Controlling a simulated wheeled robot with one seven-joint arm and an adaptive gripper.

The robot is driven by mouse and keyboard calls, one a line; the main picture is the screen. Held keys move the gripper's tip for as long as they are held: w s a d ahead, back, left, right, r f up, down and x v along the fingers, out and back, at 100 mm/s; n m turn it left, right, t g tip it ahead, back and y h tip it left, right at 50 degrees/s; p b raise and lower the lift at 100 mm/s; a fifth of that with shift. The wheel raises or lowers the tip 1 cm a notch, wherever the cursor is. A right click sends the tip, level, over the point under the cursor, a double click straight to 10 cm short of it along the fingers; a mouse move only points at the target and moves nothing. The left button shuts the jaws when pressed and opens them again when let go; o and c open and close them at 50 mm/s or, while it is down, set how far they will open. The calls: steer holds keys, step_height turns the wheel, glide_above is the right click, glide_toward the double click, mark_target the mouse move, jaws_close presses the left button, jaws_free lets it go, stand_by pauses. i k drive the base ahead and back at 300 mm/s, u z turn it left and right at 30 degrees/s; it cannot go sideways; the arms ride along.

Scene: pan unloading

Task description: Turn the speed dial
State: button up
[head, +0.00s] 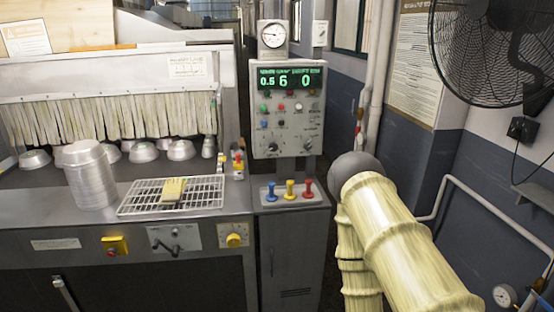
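The grey control panel (288,112) stands upright right of the machine. Its green display (289,79) reads 0.5, 6 and 0. Two dark round dials sit low on the panel, a left dial (272,148) and a right dial (308,146). A yellow dial (234,235) is on the machine's front face, below the worktop. The labels are too small to tell which dial is for speed. My arm, in a pale yellow sleeve, is at the lower right, apart from the panel in the picture. My gripper does not show.
Three levers (290,189), blue, yellow and red, stand on a ledge below the panel. A stack of metal pans (90,178) and a wire rack (205,194) with gloves (174,190) are on the worktop. A black fan (490,45) is at upper right.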

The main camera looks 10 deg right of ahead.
mark_target(272, 147)
steer(key=k, duration=0.85)
steer(key=u, duration=0.7)
steer(key=i, duration=1.4)
steer(key=z, duration=0.3)
